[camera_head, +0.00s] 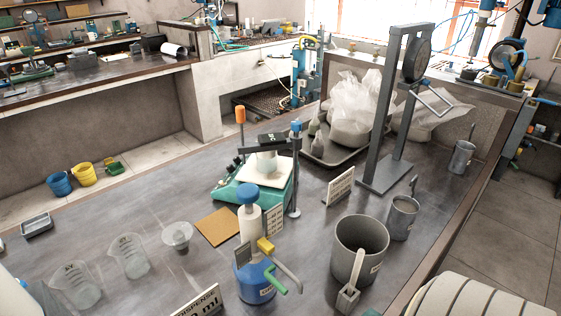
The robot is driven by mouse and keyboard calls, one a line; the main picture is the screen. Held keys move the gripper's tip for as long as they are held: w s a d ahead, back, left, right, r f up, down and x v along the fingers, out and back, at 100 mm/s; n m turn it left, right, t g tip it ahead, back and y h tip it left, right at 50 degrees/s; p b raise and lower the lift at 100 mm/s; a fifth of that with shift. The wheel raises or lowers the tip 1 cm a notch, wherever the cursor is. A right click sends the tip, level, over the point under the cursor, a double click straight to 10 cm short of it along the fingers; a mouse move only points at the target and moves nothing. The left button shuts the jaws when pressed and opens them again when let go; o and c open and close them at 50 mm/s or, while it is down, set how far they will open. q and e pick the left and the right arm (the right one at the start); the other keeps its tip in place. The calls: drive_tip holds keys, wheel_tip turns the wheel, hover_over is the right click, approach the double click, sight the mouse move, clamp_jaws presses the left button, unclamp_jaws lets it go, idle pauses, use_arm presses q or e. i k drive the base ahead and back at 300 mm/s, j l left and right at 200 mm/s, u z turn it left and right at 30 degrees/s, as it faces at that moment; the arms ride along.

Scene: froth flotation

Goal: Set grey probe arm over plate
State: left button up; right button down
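A teal stirrer-like unit (232,192) stands in the middle of the grey bench, with a white square plate (283,178) on top. A pale cup-like vessel (266,161) appears to be on the plate. A slim grey post (295,180) with a blue top stands at the unit's right side. A dark grey arm (271,139) reaches left from near that post, at the height of the vessel's top. This looks like the probe arm; its exact position over the plate is hard to tell. An orange-topped rod (241,125) rises at the back left.
A blue-capped bottle (250,225) in a blue base stands in front, near a brown mat (217,226). Clear beakers (128,256) are left. A grey bucket (352,262), a metal cup (402,219) and a tall grey frame (384,187) are right. A tray with bags (322,155) is behind.

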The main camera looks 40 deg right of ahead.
sight(276, 141)
drive_tip(key=k+l, duration=1.55)
drive_tip(key=l, duration=0.25)
